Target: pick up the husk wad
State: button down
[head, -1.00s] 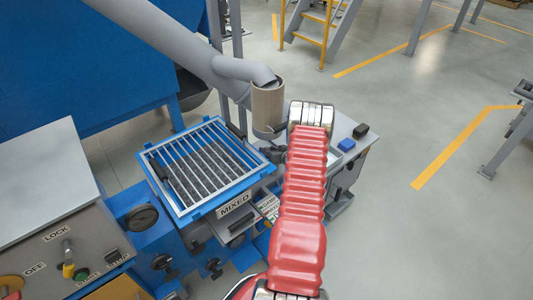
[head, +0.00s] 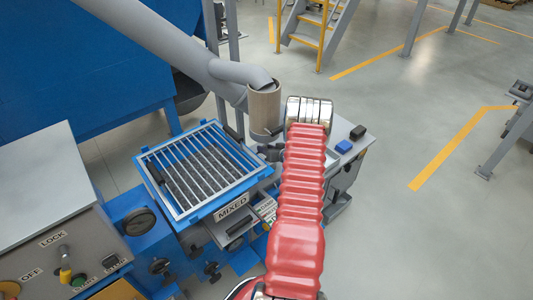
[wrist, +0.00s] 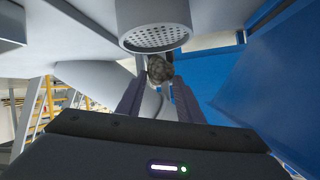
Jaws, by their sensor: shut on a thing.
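The husk wad (wrist: 159,69) is a small, rough, grey-brown lump in the wrist view. My gripper (wrist: 158,82) is shut on it, with the wad between the tips of its two dark fingers. A round grey outlet with a perforated face (wrist: 155,38) is just above the wad in this view; whether they touch I cannot tell. In the head view my red arm reaches toward the brown spout end (head: 265,108), and the wad is not visible there.
A blue-framed grate (head: 205,165) marked MIXED lies left of my arm. A grey control panel (head: 60,240) with a lever stands at lower left. A blue block (head: 344,146) and a black block (head: 357,132) sit on a grey surface at right. Open floor lies further right.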

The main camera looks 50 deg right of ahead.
jog(key=s+a, duration=0.3)
jog(key=s, duration=0.5)
jog(key=s+a, duration=0.3)
jog(key=s, duration=0.6)
jog(key=shift+r, duration=0.35)
